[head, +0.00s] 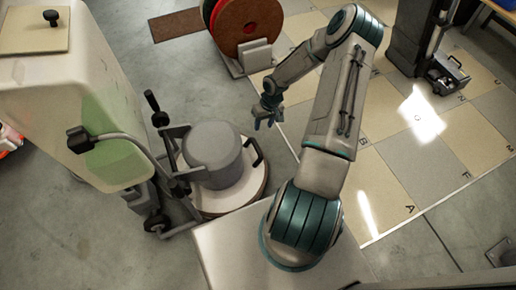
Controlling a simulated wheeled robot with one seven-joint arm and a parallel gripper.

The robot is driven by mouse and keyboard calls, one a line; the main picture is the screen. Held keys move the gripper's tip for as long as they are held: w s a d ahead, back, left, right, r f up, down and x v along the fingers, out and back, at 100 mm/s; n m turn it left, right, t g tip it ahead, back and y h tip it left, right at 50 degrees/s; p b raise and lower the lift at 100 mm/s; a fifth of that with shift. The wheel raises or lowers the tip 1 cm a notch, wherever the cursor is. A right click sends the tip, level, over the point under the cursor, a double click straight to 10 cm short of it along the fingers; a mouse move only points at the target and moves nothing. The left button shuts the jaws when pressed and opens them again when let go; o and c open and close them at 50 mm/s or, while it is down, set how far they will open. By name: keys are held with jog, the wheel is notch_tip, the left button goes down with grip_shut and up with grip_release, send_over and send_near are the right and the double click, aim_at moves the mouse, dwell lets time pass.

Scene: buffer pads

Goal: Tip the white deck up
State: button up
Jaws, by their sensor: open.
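The white deck (248,184) is a round, pale disc at the base of a floor machine, with a grey cylindrical motor housing (212,150) on top and a brownish lower edge. It appears to lie flat on the floor. A dark curved handle (254,152) stands at its right side. My gripper (265,125) is open and empty, pointing down above and beyond the deck's right side, apart from it. The deck's left side is hidden by the housing and frame, and its front edge is partly hidden by my own base.
A tall cream tank with a green window (112,150) and dark handles stands left of the deck. A rack holds round red and brown pads (250,22) at the back. A dark case (447,78) sits at upper right.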

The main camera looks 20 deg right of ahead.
aim_at(257, 146)
jog(key=a+f+b, duration=0.1)
jog(key=f, duration=0.3)
jog(key=a+f+b, duration=0.1)
jog(key=f+b, duration=0.1)
jog(key=f, duration=0.3)
jog(key=f+b, duration=0.2)
jog(key=f, duration=0.3)
jog(key=shift+a+f, duration=0.2)
jog(key=shift+a, duration=0.2)
jog(key=shift+r, duration=0.1)
grip_shut()
